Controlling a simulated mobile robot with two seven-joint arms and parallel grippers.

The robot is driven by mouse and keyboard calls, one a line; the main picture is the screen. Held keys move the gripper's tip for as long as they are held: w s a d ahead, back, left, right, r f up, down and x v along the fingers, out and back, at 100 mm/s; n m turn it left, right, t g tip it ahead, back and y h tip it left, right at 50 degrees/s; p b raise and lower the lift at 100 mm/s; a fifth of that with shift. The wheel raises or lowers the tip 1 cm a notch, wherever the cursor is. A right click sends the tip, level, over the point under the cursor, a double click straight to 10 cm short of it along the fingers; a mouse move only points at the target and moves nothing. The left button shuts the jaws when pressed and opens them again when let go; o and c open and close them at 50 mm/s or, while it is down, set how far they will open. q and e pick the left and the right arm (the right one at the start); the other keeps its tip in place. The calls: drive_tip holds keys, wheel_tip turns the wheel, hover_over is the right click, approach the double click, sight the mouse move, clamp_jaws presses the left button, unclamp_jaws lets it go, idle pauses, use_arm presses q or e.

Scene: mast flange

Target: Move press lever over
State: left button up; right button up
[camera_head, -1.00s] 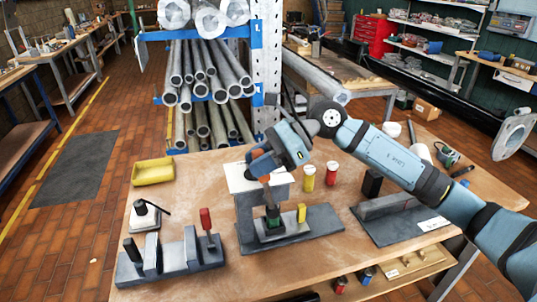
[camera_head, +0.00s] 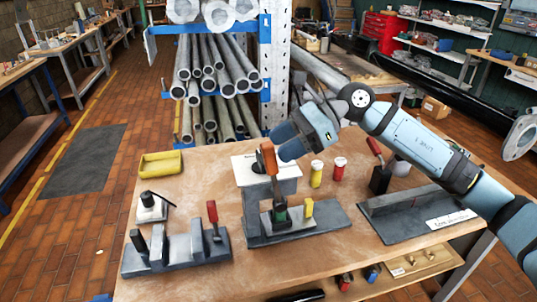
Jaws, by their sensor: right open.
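The press (camera_head: 255,225) is a grey stand with a flat base near the middle of the table. Its lever (camera_head: 268,160) has an orange handle and stands nearly upright above a dark stem and green block. My right gripper (camera_head: 292,145) is open, just right of the orange handle at about its height. Its fingertips are hard to make out, and I cannot tell whether they touch the handle. My left gripper is not in view.
A red-handled fixture (camera_head: 165,255) stands at front left and a yellow tray (camera_head: 160,164) at back left. Yellow (camera_head: 316,174) and red (camera_head: 339,170) canisters stand right of the press. A grey angled fixture (camera_head: 405,215) lies at right, under my arm.

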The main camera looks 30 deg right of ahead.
drive_tip(key=b+v, duration=0.1)
drive_tip(key=v, duration=0.8)
drive_tip(key=shift+d+b, duration=0.2)
drive_tip(key=shift+b, duration=0.1)
drive_tip(key=shift+r, duration=0.1)
